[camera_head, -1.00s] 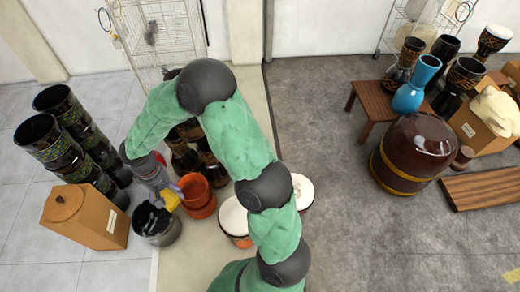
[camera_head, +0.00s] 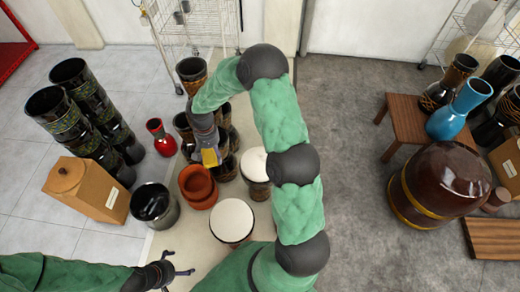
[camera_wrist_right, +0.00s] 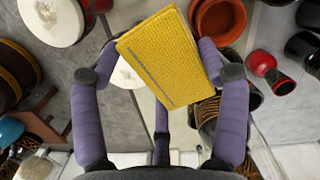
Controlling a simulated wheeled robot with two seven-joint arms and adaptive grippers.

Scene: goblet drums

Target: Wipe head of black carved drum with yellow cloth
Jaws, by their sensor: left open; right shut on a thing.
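My right gripper (camera_head: 208,147) is shut on the yellow cloth (camera_head: 211,157), held above a cluster of dark carved drums (camera_head: 228,166). In the right wrist view the cloth (camera_wrist_right: 165,60) is a flat, tilted yellow sheet between purple fingers. Another black carved drum (camera_head: 191,70) stands behind the cluster, and several more (camera_head: 72,118) are stacked at the left. I cannot tell which one is meant. My arm and the cloth hide part of the cluster. My left gripper (camera_head: 182,266) is open and empty at the bottom, apart from the drums.
Terracotta pots (camera_head: 197,184), white-headed drums (camera_head: 232,220) and a black glossy pot (camera_head: 154,204) stand close by. A red goblet drum (camera_head: 160,137) is left of the cluster. A box (camera_head: 88,188) stands further left. The grey floor (camera_head: 370,250) at right is partly open.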

